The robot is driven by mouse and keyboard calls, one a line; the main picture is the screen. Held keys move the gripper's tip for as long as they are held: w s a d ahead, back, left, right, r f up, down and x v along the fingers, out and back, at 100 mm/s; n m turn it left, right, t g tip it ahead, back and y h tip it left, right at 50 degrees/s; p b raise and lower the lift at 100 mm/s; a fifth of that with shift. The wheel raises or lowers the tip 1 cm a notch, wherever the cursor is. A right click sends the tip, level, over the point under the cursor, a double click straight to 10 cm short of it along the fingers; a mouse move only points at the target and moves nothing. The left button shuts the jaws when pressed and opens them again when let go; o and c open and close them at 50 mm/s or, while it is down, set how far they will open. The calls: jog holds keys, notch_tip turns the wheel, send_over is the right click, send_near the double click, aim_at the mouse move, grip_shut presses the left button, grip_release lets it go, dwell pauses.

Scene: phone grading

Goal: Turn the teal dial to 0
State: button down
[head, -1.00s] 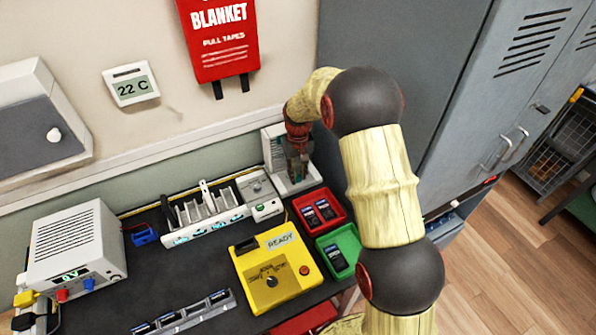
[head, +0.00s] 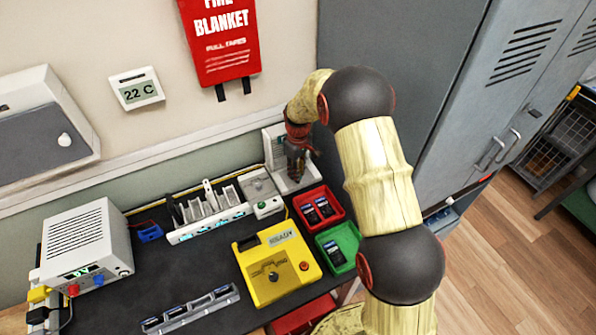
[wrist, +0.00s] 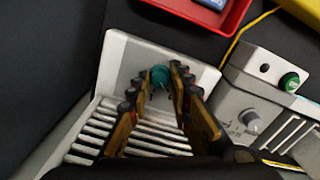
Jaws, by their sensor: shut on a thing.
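The teal dial (wrist: 160,77) shows in the wrist view as a small teal knob between my fingertips. It stands on a pale grey unit with ribbed fins (wrist: 125,58), which is at the back right of the bench in the head view (head: 273,148). My gripper (wrist: 156,88) is shut on the dial. In the head view my gripper (head: 296,165) points down in front of the unit and hides the dial. The dial's pointer and any scale marks are too small or covered to read.
Beside the unit is a grey box with a knob (wrist: 250,121) and a green button (wrist: 290,82). A red tray (head: 339,217) and a green tray (head: 350,238) stand in front. A yellow box (head: 262,288) lies nearer. A grey locker (head: 375,60) rises at the right.

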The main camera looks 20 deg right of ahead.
dwell(0.3)
jog(key=c, duration=1.7)
grip_release()
jog(key=shift+o, duration=0.6)
jog(key=shift+r, duration=0.15)
notch_tip(320, 180, up, 12)
